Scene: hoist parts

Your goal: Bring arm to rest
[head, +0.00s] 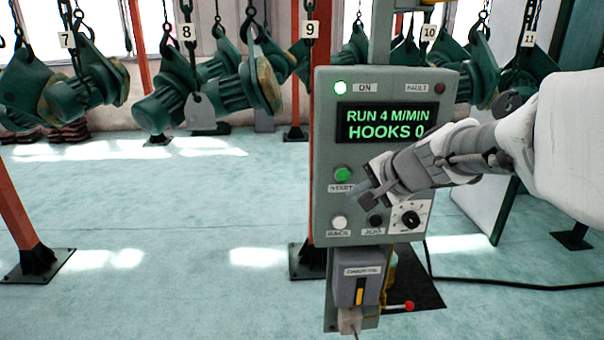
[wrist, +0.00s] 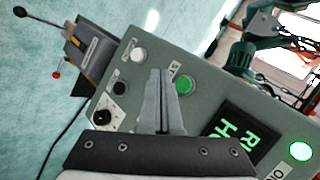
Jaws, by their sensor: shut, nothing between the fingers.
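My gripper (head: 362,199) is in front of the lower half of a grey control panel (head: 326,130) in the head view, near its green START button (head: 342,174). In the wrist view my gripper (wrist: 161,75) points at the panel, its two fingers together and empty, between the green button (wrist: 184,84) and a white button (wrist: 138,54). I cannot tell whether the fingertips touch the panel. The display (head: 385,121) reads "RUN 4 M/MIN, HOOKS 0". The ON lamp (head: 341,87) is lit green. The FAULT lamp (head: 439,88) is dark red.
Green hoist motors (head: 180,95) hang from numbered hooks behind the panel. A switch box (head: 356,281) sits below it. An orange post (head: 20,200) stands at left. A black cable (head: 500,285) lies on the floor at right. The floor (head: 170,215) at left is open.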

